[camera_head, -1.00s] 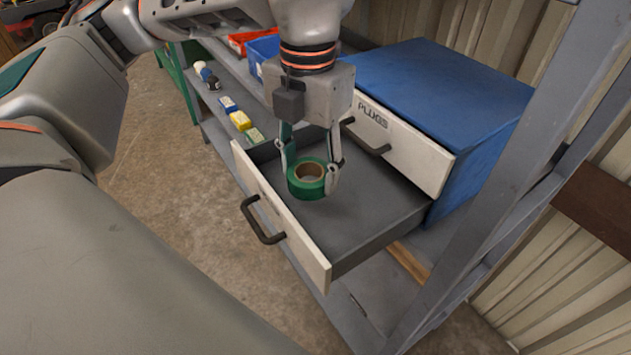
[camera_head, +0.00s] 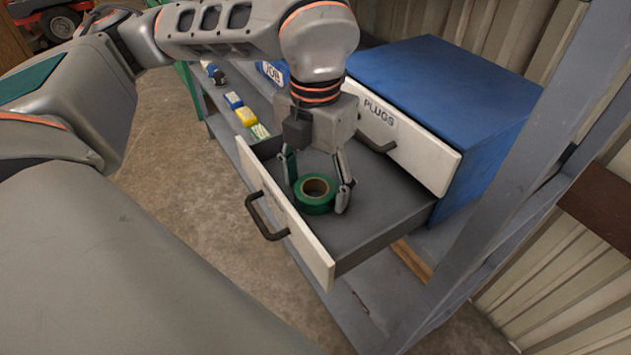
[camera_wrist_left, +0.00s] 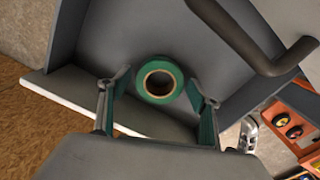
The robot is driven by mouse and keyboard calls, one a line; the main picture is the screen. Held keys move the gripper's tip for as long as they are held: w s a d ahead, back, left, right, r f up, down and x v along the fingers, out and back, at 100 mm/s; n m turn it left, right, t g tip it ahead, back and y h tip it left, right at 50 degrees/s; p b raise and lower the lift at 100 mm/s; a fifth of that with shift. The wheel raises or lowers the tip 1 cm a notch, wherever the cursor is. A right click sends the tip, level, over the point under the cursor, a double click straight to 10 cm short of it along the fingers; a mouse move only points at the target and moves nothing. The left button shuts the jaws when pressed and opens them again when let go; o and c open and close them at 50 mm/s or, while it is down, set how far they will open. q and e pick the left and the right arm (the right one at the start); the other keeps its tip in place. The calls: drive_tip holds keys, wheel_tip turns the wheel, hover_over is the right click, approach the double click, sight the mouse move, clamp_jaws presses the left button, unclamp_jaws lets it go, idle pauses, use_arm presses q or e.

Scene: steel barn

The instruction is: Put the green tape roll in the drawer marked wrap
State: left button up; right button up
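The green tape roll (camera_head: 315,208) lies flat on the grey floor of the open lower drawer (camera_head: 375,218). The drawer has a white front with a dark handle; any mark on that front is hidden from this side. My left gripper (camera_head: 317,192) is open inside the drawer, with a finger on either side of the roll. In the left wrist view the roll (camera_wrist_left: 160,97) sits between and just beyond the spread fingers (camera_wrist_left: 160,98), with a gap on each side. My right gripper is not in view.
Above the open drawer is a closed drawer marked PLUGS (camera_head: 410,145) in a blue-topped cabinet (camera_head: 440,85). Its handle overhangs the drawer's back. A grey shelf with small yellow (camera_head: 246,116) and blue boxes lies behind. A steel upright stands at the right.

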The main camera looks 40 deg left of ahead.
use_arm(q)
wheel_tip(320, 180, up, 12)
drive_tip(key=shift+r, duration=0.15)
idle(0.7)
drive_tip(key=shift+s, duration=0.1)
idle(0.4)
